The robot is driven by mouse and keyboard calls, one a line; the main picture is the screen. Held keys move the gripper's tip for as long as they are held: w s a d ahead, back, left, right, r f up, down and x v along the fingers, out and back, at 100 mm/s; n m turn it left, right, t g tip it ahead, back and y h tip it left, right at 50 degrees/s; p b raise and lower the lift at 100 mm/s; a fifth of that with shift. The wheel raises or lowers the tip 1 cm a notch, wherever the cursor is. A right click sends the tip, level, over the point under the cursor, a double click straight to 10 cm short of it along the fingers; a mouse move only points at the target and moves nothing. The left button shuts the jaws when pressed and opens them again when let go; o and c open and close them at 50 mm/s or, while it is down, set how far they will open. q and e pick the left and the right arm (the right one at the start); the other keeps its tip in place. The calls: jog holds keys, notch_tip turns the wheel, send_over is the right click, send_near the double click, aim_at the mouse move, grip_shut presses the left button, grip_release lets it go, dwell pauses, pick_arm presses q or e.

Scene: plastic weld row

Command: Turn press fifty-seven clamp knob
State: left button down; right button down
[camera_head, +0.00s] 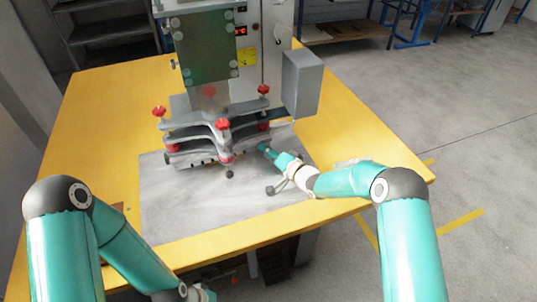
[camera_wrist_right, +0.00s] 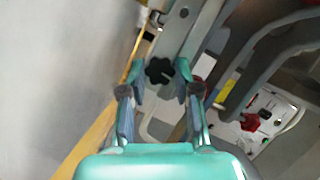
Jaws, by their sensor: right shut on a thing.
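The press (camera_head: 205,60) stands at the back of the yellow table, with a grey clamp frame (camera_head: 195,135) low at its front. In the right wrist view a black lobed clamp knob (camera_wrist_right: 159,70) sits between the two fingertips of my right gripper (camera_wrist_right: 159,77). The gripper is shut on this knob. In the head view my right gripper (camera_head: 265,149) reaches in from the right to the frame's right end, and I cannot make out the held knob there.
Several red knobs, one at the front (camera_head: 222,124), stand on the clamp frame close to my right gripper. A grey box (camera_head: 302,82) juts out at the press's right. The grey plate (camera_head: 190,205) in front is mostly clear, and the yellow table (camera_head: 100,130) is bare at left.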

jog(key=m+b, duration=0.1)
jog(key=b, duration=0.1)
jog(key=f+m+b, duration=0.1)
jog(key=shift+d+t+y+b, duration=0.2)
jog(key=shift+t+y+b, duration=0.1)
jog(key=shift+y+b, duration=0.1)
jog(key=shift+r+m+t+y+b, duration=0.1)
jog(key=shift+m+t+y+b, duration=0.35)
jog(key=shift+m+b, duration=1.1)
jog(key=c, duration=0.8)
grip_release()
jog(key=shift+c, duration=0.2)
jog(key=shift+a+r, duration=0.1)
jog(key=v, duration=1.2)
